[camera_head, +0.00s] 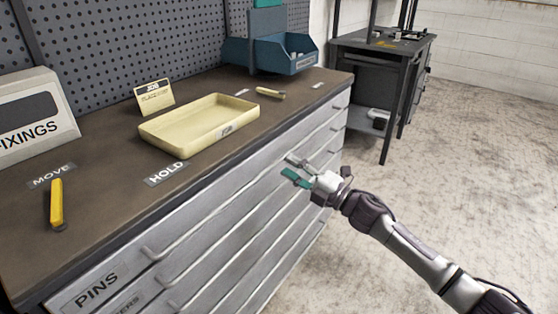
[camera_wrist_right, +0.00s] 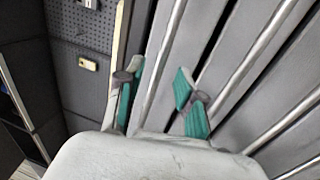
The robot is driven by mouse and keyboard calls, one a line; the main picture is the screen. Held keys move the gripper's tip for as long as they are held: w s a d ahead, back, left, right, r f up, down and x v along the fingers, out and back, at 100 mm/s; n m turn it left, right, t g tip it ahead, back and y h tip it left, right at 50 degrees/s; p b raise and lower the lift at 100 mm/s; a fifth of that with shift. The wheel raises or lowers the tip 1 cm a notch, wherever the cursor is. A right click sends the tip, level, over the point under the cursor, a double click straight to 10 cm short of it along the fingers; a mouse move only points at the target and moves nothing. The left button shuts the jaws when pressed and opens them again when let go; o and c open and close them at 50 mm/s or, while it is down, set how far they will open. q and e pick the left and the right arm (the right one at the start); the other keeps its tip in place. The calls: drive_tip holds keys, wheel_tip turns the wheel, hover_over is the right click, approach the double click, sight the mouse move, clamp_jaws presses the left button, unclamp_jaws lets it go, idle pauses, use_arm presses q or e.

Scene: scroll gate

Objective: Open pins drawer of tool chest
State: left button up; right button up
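The grey tool chest (camera_head: 240,208) has a stack of wide drawers with long bar handles. Its top drawer, the pins drawer (camera_head: 97,289), carries a PINS label at its left end and looks flush with the front. My right gripper (camera_head: 296,170) is open and empty at the chest's front, towards the right end of the upper drawers. In the right wrist view its teal-padded fingers (camera_wrist_right: 155,95) are spread, with one long bar handle (camera_wrist_right: 165,65) running between them in the picture. I cannot tell whether they touch it. My left gripper is out of view.
On the chest top are a yellow tray (camera_head: 200,124), a yellow-handled tool (camera_head: 56,203), a small hammer-like tool (camera_head: 270,92), a FIXINGS box (camera_head: 35,118) and a blue bin (camera_head: 285,54). A dark workbench (camera_head: 385,55) stands behind. The floor at right is clear.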

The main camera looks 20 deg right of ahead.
sight(279, 160)
drive_tip(key=shift+x, duration=2.2)
drive_tip(key=shift+c, duration=0.3)
clamp_jaws()
